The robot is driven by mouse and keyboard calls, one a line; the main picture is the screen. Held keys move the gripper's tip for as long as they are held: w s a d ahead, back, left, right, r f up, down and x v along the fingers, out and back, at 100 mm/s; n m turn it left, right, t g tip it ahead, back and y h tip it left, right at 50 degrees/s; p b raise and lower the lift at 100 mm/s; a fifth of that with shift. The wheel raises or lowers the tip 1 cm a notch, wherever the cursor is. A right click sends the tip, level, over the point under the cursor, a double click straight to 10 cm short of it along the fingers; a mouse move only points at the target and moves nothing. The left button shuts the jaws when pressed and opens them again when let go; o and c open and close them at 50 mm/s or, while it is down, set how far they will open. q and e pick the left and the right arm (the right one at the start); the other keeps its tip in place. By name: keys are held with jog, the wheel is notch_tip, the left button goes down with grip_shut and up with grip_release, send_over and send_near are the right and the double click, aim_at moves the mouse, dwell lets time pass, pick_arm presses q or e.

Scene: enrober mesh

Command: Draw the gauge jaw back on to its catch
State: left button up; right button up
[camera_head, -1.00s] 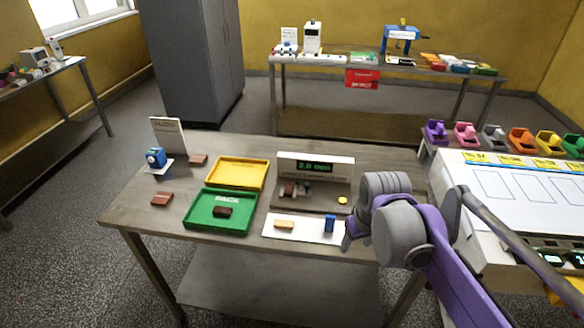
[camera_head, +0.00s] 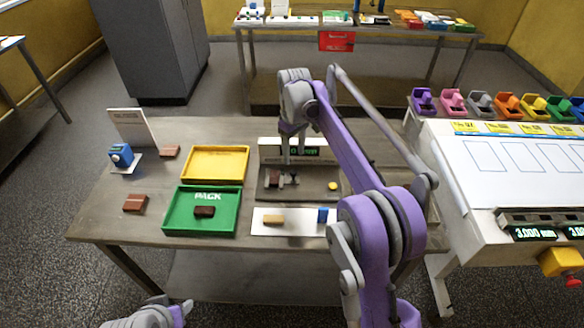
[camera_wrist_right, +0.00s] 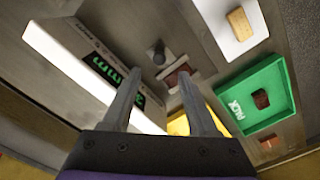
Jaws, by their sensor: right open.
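The gauge (camera_head: 310,192) stands at the table's middle back, its green display partly hidden behind my right gripper. A small brown piece (camera_head: 275,181) sits in it beside the grey gauge jaw (camera_head: 290,180); it also shows in the right wrist view (camera_wrist_right: 178,78). In that view a dark round knob (camera_wrist_right: 157,55) stands near the jaw parts. My right gripper (camera_head: 291,160) points down over the gauge, open and empty; its spread fingers (camera_wrist_right: 160,75) are apart from the jaw. The catch cannot be made out.
A yellow tray (camera_head: 215,148) and a green PACK tray (camera_head: 170,222) with a dark piece lie left of the gauge. A white mat (camera_head: 295,229) with a tan piece and a blue block (camera_head: 323,215) lies in front. A yellow button (camera_head: 333,186) is on the gauge's right.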

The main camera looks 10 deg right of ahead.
aim_at(294, 172)
notch_tip(294, 172, down, 7)
jog(key=shift+w+f, duration=0.1)
jog(key=shift+f, duration=0.1)
grip_shut()
dwell(0.4)
dwell(1.1)
